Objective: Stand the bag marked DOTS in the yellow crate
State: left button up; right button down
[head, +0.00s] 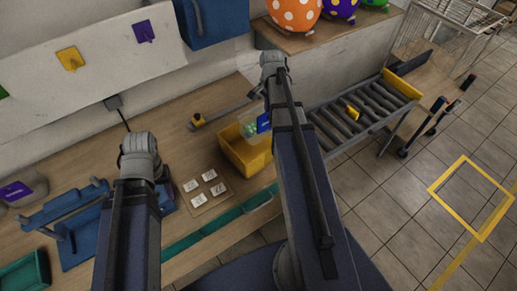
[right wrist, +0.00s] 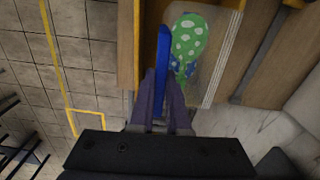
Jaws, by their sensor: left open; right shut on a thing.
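The bag with a blue header (head: 263,122) and clear body is at the far right part of the yellow crate (head: 262,158) in the head view. In the right wrist view its clear body (right wrist: 208,72) shows a green balloon with white dots. Its lettering is not readable. My right gripper (right wrist: 166,98) is shut on the blue header; my arm hides it in the head view. The bag is over or inside the crate opening; I cannot tell whether it touches the bottom. My left gripper (head: 164,174) is mostly hidden behind my left arm, apart from the crate.
A board with several white cards (head: 208,192) lies left of the crate. A blue stand (head: 80,235) and a teal tray (head: 25,272) are further left. A roller conveyor (head: 350,122) is right of the table. Spotted balloons (head: 294,14) stand on a back shelf.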

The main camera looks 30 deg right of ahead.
jog(key=shift+w+f, duration=0.1)
jog(key=shift+f, duration=0.4)
jog(key=b, duration=0.7)
send_over(268, 136)
jog(key=f, duration=0.6)
jog(key=shift+w+d+f, duration=0.15)
jog(key=shift+w+d, duration=0.05)
jog(key=shift+w, duration=0.15)
jog(key=shift+f, duration=0.1)
notch_tip(268, 136, down, 4)
jog(key=b, duration=0.3)
jog(key=shift+r, duration=0.25)
jog(key=shift+f+b, duration=0.15)
jog(key=shift+b, duration=0.2)
jog(key=c, duration=0.9)
grip_release()
